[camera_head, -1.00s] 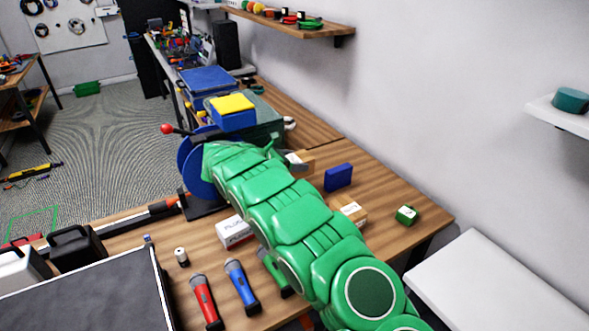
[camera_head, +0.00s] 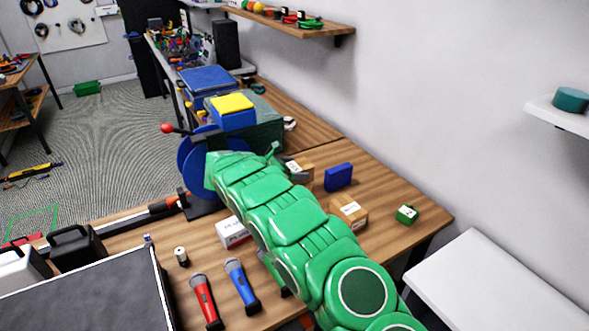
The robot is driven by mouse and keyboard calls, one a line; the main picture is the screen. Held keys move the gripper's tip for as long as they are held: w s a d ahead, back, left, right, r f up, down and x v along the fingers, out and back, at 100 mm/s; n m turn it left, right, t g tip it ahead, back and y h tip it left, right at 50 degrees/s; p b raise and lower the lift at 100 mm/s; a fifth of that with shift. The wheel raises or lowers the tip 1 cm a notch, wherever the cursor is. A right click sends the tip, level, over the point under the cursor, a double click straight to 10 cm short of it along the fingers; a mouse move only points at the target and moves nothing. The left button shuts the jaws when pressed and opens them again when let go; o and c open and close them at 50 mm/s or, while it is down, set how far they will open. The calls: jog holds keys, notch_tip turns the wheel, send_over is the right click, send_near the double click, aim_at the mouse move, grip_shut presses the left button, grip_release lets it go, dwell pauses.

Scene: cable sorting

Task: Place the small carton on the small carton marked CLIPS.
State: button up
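A small brown carton (camera_head: 350,213) with a white label sits on the wooden table right of my arm. Its print is too small to read. Another small brown carton (camera_head: 306,171) stands farther back beside the end of my arm, partly covered. I cannot tell which carton is marked CLIPS. My gripper (camera_head: 287,163) is at the far end of the green arm, beside the far brown carton. Its fingers are mostly hidden, so I cannot tell whether it holds anything.
A blue box (camera_head: 339,177) and a small green box (camera_head: 407,215) stand right of my arm. A blue reel (camera_head: 188,165) and a blue-and-yellow case (camera_head: 233,112) are behind. Two microphones, red (camera_head: 205,300) and blue (camera_head: 242,284), lie in front. Bare wood surrounds the right-hand boxes.

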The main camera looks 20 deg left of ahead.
jog(key=shift+s+a+r, duration=0.1)
jog(key=shift+a+r, duration=0.05)
jog(key=shift+r, duration=0.05)
jog(key=v, duration=1.1)
jog(key=shift+s+a, duration=0.2)
jog(key=shift+s, duration=0.05)
jog(key=shift+w+r, duration=0.1)
jog(key=shift+r, duration=0.2)
dwell(4.5)
